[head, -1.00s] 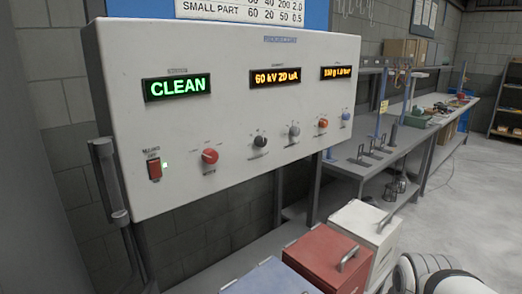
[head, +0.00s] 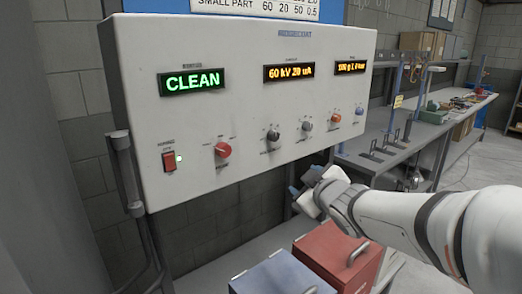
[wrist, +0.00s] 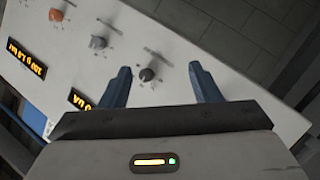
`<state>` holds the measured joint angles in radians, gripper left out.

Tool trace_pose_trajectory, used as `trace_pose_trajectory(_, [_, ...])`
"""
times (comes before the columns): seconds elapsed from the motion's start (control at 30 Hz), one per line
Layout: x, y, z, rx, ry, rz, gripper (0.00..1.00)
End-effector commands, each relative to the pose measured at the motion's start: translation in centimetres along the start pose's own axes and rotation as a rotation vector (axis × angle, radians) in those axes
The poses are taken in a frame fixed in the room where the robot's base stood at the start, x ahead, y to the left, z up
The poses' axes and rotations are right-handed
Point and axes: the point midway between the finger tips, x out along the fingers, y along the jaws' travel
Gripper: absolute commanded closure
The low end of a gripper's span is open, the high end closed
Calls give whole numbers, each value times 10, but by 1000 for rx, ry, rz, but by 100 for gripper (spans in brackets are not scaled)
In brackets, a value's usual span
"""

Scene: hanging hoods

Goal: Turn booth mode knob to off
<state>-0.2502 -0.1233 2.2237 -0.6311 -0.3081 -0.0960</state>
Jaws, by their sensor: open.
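The booth control panel (head: 150,60) hangs on the wall, and its green status display (head: 192,82) reads CLEAN. The red round knob (head: 222,149), which looks like the mode knob, is at the panel's lower left; its small labels are too blurred to read. It does not show in the wrist view. My gripper (head: 297,192) is open and empty, below and to the right of the red knob, apart from the panel. In the wrist view the open fingers (wrist: 160,76) frame the dark knob (wrist: 147,74) at a distance, with nothing between them.
Dark, grey, orange and blue knobs follow to the right. Blue (head: 283,276) and red (head: 338,258) boxes stand below. A grey handle post (head: 126,170) stands at the panel's left edge.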

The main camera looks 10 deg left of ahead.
Motion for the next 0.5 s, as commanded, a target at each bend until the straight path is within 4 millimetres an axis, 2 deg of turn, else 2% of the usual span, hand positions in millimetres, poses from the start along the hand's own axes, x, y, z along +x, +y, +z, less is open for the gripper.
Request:
trace_pose_trajectory(0.03, [12, -11, -27, -60, 107, -37, 43])
trace_pose_trajectory(0.1, [21, -26, -59, -131, 245, -83, 43])
trace_pose_trajectory(0.2, [25, -46, -92, -201, 399, -139, 43])
trace_pose_trajectory(0.3, [25, -61, -112, -241, 497, -178, 43])
trace_pose_trajectory(0.5, [32, -72, -128, -262, 556, -203, 43])
